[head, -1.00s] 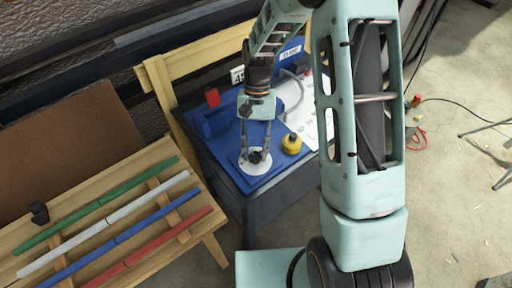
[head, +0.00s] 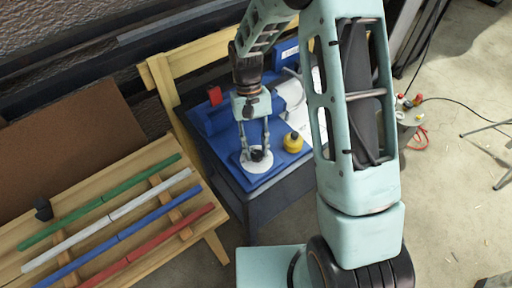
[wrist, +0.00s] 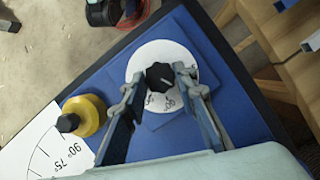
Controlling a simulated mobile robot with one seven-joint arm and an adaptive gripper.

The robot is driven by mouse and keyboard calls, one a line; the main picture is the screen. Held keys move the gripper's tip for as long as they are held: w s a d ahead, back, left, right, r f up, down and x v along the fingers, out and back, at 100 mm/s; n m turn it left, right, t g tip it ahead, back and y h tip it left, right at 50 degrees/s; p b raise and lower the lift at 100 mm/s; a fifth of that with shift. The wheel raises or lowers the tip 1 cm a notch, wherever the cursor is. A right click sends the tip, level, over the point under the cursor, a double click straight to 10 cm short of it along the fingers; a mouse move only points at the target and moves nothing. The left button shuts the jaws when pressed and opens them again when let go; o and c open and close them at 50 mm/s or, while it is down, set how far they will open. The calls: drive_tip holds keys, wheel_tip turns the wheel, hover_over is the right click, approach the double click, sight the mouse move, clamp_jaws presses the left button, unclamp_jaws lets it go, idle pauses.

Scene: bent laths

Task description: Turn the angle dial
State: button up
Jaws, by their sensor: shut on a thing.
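The angle dial is a white disc (head: 252,165) with a black knob (head: 257,154) at its centre, set on the blue machine (head: 225,142). In the wrist view the black knob (wrist: 159,77) has a light pointer line, and the white disc (wrist: 147,58) carries printed angle numbers, partly hidden by the fingers. My gripper (head: 257,150) reaches down from above onto the dial. In the wrist view my gripper (wrist: 160,82) has its fingers on either side of the knob, shut on it.
A yellow knob with a black cap (head: 293,142) stands right of the dial. A wooden bench (head: 207,225) at the left holds green, white, blue and red laths. A printed angle sheet (wrist: 45,150) lies nearby.

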drive_tip(key=o, duration=1.2)
drive_tip(key=shift+c, duration=0.2)
drive_tip(key=shift+r, duration=0.1)
drive_tip(key=d+v, duration=0.1)
drive_tip(key=v, duration=1)
drive_tip(key=shift+w+a+r, duration=0.2)
drive_tip(key=shift+a+r, duration=0.15)
drive_tip(key=shift+a, duration=0.15)
drive_tip(key=shift+d, duration=0.1)
